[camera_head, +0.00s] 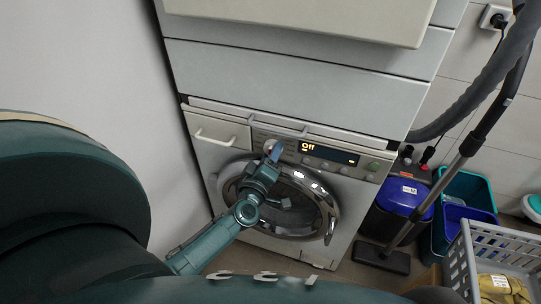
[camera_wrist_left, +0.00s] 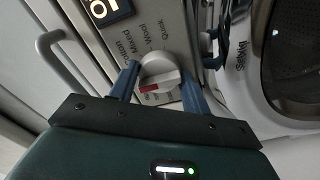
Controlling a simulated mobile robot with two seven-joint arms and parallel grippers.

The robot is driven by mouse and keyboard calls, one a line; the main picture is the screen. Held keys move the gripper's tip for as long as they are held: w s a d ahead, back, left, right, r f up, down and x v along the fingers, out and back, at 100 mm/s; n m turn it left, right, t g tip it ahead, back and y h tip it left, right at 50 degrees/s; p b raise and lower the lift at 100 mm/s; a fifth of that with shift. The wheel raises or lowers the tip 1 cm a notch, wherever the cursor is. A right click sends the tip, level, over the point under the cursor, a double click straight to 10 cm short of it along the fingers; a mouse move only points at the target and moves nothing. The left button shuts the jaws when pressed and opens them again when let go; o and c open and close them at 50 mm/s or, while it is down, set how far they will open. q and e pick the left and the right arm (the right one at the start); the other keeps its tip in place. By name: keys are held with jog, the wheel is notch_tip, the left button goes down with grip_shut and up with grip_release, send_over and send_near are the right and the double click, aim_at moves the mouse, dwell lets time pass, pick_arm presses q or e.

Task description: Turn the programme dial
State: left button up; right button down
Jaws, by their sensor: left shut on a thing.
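The programme dial (camera_wrist_left: 158,72) is a round, light knob with a raised grip and a red mark. In the head view the dial (camera_head: 270,146) shows partly behind my left gripper (camera_head: 274,153). In the left wrist view the two blue fingers of my left gripper (camera_wrist_left: 158,84) are on either side of the dial, and the gripper is shut on it. The display (camera_head: 328,153) reads "Off". My right gripper is not in view.
A drawer with a handle (camera_head: 213,138) is at the panel's left. A vacuum cleaner (camera_head: 401,195), a teal bin (camera_head: 470,190) and a grey laundry basket (camera_head: 462,268) stand at the right.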

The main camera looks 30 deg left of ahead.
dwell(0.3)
pick_arm(q)
jog(key=o, duration=1)
jog(key=shift+c, duration=0.2)
jog(key=v, duration=1.3)
jog(key=shift+s+a+f, duration=0.1)
